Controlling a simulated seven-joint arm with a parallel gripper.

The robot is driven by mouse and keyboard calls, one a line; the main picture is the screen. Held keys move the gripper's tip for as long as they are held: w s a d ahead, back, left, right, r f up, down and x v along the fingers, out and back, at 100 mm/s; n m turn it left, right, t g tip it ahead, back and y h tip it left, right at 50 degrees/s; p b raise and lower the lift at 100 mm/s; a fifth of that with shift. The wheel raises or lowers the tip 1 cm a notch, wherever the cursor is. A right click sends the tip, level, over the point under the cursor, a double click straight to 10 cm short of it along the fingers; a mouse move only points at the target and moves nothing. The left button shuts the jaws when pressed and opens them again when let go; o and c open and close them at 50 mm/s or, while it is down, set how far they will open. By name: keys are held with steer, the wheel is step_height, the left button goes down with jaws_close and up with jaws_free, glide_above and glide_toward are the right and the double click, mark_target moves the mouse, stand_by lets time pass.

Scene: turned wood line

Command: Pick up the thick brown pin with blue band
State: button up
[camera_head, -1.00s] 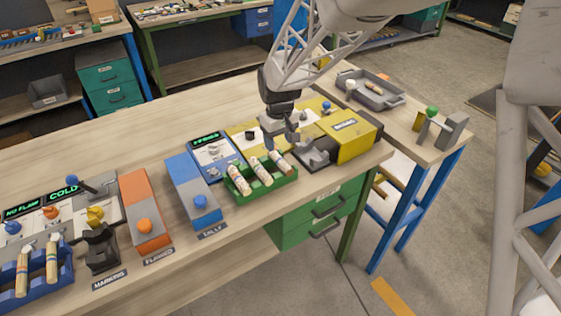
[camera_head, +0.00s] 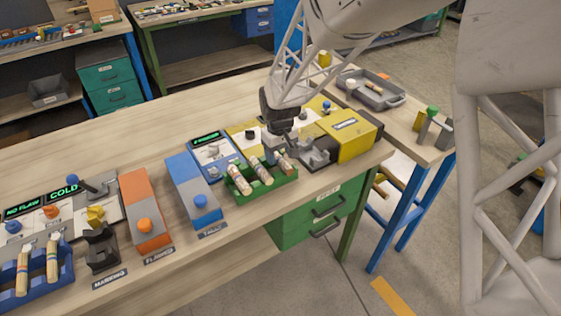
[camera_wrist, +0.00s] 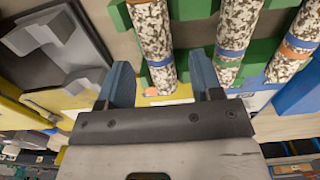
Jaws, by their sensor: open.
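A speckled brown-and-white pin (camera_wrist: 152,30) with a blue band lies between the two open fingers of my gripper (camera_wrist: 162,82) in the wrist view. In the head view this is the rightmost pin (camera_head: 287,163) in the green rack (camera_head: 268,187), partly hidden by my gripper (camera_head: 283,154). The jaws are apart, and I cannot tell if either finger touches the pin. A second speckled pin (camera_wrist: 236,28), also with a blue band, lies beside it. A third (camera_wrist: 296,42) has an orange band. Thickness is hard to compare.
The yellow machine (camera_head: 352,138) stands close right of the rack. A blue-and-grey tally box (camera_head: 193,190) and an orange-and-grey box (camera_head: 146,210) stand to the left. A blue rack (camera_head: 30,275) with pins is at the far left. Bare bench top shows behind.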

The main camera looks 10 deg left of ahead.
steer(key=shift+f, duration=0.9)
steer(key=c, duration=1)
steer(key=shift+r, duration=0.15)
steer(key=shift+r, duration=1.45)
steer(key=shift+s+d+r, duration=0.1)
steer(key=shift+s+r, duration=0.1)
steer(key=shift+s, duration=0.05)
steer(key=s+d, duration=0.3)
steer(key=s, duration=0.3)
steer(key=s+d+r, duration=0.1)
steer(key=s+d, duration=0.3)
steer(key=s, duration=0.3)
steer(key=shift+s+d+r, duration=0.2)
steer(key=shift+d, duration=0.05)
